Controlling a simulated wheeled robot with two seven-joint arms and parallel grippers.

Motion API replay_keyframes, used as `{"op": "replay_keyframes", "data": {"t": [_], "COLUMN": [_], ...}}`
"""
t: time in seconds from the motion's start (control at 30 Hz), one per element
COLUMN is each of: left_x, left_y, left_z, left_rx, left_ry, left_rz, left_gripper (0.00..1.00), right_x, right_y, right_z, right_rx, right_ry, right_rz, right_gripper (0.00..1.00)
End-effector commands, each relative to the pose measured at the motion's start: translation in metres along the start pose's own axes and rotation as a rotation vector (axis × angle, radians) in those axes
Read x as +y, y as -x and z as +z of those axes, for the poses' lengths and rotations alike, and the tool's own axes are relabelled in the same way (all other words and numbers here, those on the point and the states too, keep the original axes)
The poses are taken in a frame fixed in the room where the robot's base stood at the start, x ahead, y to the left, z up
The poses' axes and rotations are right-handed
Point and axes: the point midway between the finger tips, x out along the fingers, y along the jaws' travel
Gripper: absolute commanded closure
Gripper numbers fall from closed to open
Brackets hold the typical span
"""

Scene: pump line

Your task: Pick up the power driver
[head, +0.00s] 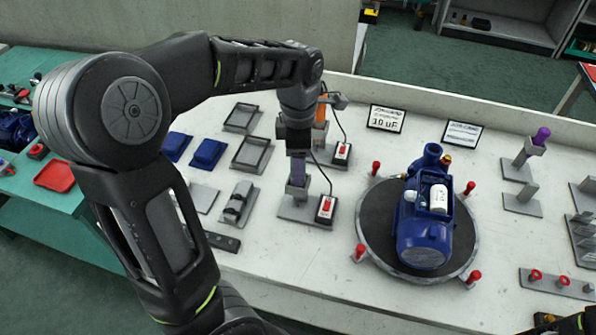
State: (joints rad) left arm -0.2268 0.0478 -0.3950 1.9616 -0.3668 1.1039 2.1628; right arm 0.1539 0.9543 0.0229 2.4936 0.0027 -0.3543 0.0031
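My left gripper (297,168) points down over a grey stand (292,211) near the middle of the bench. A purple-grey upright part (297,183) shows just below it, likely a power driver in that stand. The gripper hides most of it, and I cannot tell whether the fingers are closed on it. A second tool with an orange body (320,113) stands just behind, partly hidden by my wrist. Black cables run down beside both, near small bases with red switches (325,208).
A blue pump (424,235) sits on a round dark turntable (376,252) with red posts around it. Two small signs (386,119) stand behind. Grey trays (251,154) and blue parts (208,153) lie left of the stands. Holders with red and purple parts (538,140) are at right.

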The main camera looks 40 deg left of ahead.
Motion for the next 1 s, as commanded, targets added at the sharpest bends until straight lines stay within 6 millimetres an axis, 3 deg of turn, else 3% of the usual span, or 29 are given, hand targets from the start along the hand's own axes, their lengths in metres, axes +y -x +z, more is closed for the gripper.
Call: {"op": "replay_keyframes", "data": {"t": [0.7, 1.0], "left_x": [0.0000, 0.0002], "left_y": [0.0001, 0.0006], "left_z": [0.0000, 0.0002], "left_rx": [0.000, -0.001], "left_ry": [0.000, 0.000], "left_rz": [0.000, 0.001], "left_gripper": [1.00, 1.00], "right_x": [0.0000, -0.0001], "right_y": [0.0000, 0.0001], "right_z": [0.0000, 0.0000], "right_rx": [0.000, 0.000], "right_ry": [0.000, 0.000], "right_rz": [0.000, 0.000], "right_gripper": [0.64, 0.64]}}
